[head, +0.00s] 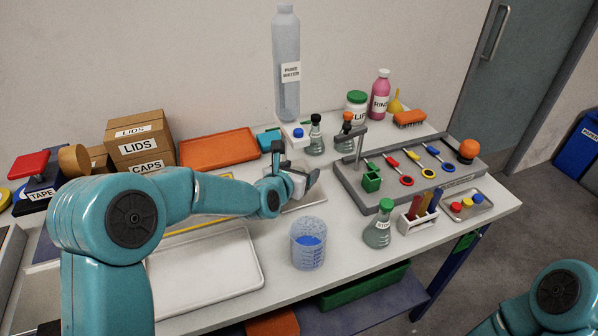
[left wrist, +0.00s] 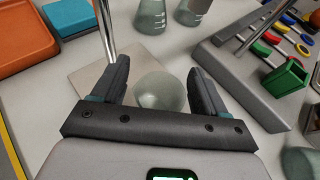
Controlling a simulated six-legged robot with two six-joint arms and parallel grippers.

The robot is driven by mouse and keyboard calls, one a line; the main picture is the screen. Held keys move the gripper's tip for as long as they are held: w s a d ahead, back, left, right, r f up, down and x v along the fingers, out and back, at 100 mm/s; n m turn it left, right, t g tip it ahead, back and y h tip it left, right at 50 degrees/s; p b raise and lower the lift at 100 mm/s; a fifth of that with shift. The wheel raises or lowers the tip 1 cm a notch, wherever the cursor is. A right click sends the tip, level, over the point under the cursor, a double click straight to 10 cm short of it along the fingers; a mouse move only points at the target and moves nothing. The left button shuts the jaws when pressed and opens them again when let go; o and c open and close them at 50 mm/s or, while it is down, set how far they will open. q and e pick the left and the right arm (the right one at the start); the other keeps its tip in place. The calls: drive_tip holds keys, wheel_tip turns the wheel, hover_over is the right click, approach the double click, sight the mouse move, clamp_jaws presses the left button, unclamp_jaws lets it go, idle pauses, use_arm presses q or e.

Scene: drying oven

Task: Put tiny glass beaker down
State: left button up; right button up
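The tiny glass beaker (left wrist: 160,92) is a pale, rounded, see-through shape between the fingers of my left gripper (left wrist: 159,66) in the left wrist view. A narrow gap shows on each side of it, so the fingers look open around it. It appears over or on a flat light-grey plate (left wrist: 90,84); I cannot tell whether it touches the plate. In the head view my left gripper (head: 297,178) is low over this plate (head: 308,199), and it mostly hides the beaker. My right gripper is out of view.
A large beaker with blue contents (head: 309,247) stands in front. A green-capped flask (head: 378,232) and a grey tool tray (head: 350,185) are to the right. Dark- and orange-capped flasks stand behind. A white tray (head: 205,270) lies to the left. A thin metal rod (left wrist: 105,30) rises beside the left finger.

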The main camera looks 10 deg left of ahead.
use_arm(q)
drive_tip(key=shift+r, duration=0.1)
drive_tip(key=shift+r+p, duration=0.2)
drive_tip(key=shift+p, duration=0.2)
drive_tip(key=b+v, duration=0.2)
drive_tip(key=v, duration=1)
